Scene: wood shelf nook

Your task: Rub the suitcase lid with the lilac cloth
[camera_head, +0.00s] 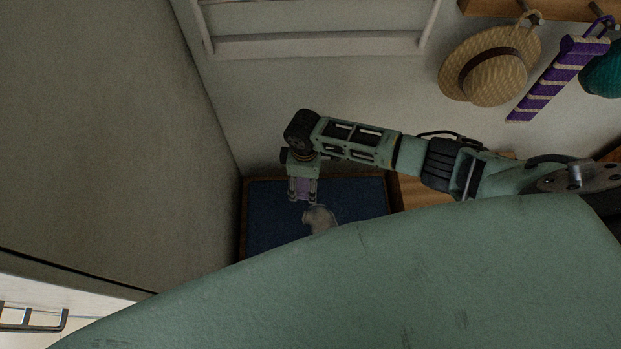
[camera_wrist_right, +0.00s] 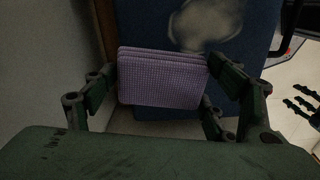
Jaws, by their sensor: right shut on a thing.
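The suitcase lid (camera_head: 270,222) is a dark blue panel with a brown edge, low in the corner in the head view. It also shows at the top of the right wrist view (camera_wrist_right: 250,25). A pale, whitish smudge (camera_head: 319,218) lies on the lid; it also shows in the wrist view (camera_wrist_right: 203,24). My right gripper (camera_head: 302,196) is shut on the lilac cloth (camera_wrist_right: 162,78), a folded, waffle-textured pad between its fingers. The cloth is over the lid, beside the smudge. I cannot tell whether it touches the lid.
A wall stands close to the left of the lid. A straw hat (camera_head: 490,67), a purple striped item (camera_head: 560,78) and a teal item (camera_head: 603,74) hang from hooks at upper right. A white rack (camera_head: 320,44) is on the back wall. My green body hides the lid's near part.

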